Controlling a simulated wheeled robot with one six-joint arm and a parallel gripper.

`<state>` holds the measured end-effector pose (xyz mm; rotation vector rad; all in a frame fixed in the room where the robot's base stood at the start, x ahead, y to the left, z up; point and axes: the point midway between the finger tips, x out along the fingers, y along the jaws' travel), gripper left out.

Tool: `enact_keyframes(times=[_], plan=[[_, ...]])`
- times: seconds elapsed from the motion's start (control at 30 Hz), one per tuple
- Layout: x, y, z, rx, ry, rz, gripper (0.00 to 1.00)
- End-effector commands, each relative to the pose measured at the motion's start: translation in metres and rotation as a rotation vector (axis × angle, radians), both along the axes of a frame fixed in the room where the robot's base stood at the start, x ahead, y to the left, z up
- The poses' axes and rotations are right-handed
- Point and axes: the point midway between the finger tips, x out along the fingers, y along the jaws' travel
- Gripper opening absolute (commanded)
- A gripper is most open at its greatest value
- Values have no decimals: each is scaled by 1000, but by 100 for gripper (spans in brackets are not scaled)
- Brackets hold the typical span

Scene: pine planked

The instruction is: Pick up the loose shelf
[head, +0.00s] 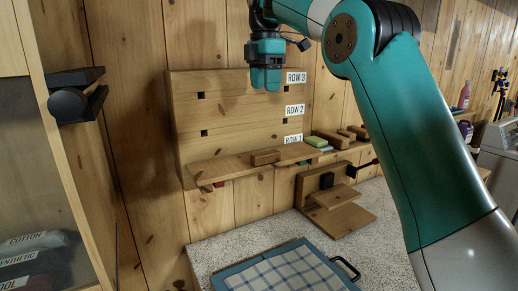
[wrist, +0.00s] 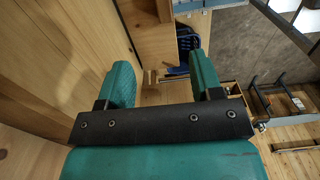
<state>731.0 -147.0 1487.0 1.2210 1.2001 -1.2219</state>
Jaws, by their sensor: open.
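A wooden shelf board (head: 225,169) sits low on the pegboard panel (head: 230,115), at the ROW 1 label, with a small wood block (head: 265,157) on it. A wooden stand (head: 345,219) on the counter holds a small board (head: 336,196) and a dark block (head: 327,181). I cannot tell for certain which board is the loose shelf. My gripper (head: 265,78) is in front of the panel's upper part, near the ROW 3 label, above both boards. In the wrist view my gripper (wrist: 163,78) has its two teal fingers apart with nothing between them.
A blue tray (head: 225,277) with a checked cloth (head: 285,272) is at the counter's front. Small blocks and a green piece (head: 316,142) lie on a ledge right of the panel. A dark bracket (head: 75,90) juts out at left. Speckled counter (head: 235,243) is clear left of the stand.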

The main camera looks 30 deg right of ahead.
Motion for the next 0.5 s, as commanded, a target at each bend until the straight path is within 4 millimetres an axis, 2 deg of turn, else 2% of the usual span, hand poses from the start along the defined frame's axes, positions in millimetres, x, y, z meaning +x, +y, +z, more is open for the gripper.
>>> enact_keyframes(times=[0.07,0.17,0.5], plan=[[1,-3,-2,1,4,10,60],[0,-3,-18,2,6,15,60],[0,-2,-89,2,7,13,60]])
